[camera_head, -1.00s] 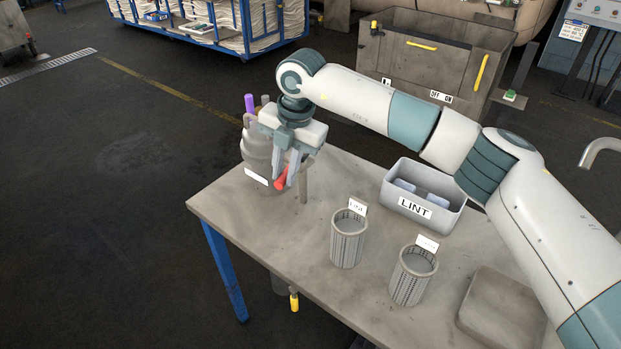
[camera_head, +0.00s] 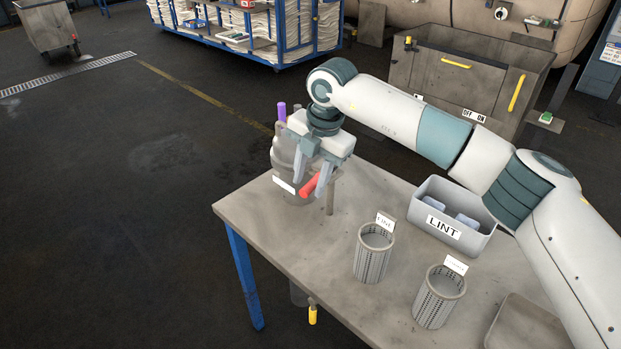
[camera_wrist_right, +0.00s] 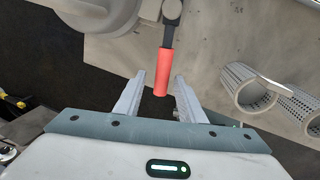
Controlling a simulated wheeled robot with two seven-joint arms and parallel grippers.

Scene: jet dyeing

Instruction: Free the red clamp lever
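The red clamp lever (camera_head: 310,186) sticks out from the grey strainer vessel (camera_head: 283,160) at the table's far left corner. In the right wrist view the red lever (camera_wrist_right: 164,70) hangs from a dark pivot, its free end between my fingertips. My right gripper (camera_head: 312,190) reaches down at the lever, and its fingers also show in the wrist view (camera_wrist_right: 158,80). They stand apart with a visible gap on both sides of the lever, so it is not gripped. My left gripper is not in view.
Two perforated baskets (camera_head: 373,255) (camera_head: 437,299) with small labels stand on the table (camera_head: 310,255). A grey LINT bin (camera_head: 455,235) is behind them. A purple-handled tool (camera_head: 282,111) stands by the vessel. The table is clear between vessel and baskets.

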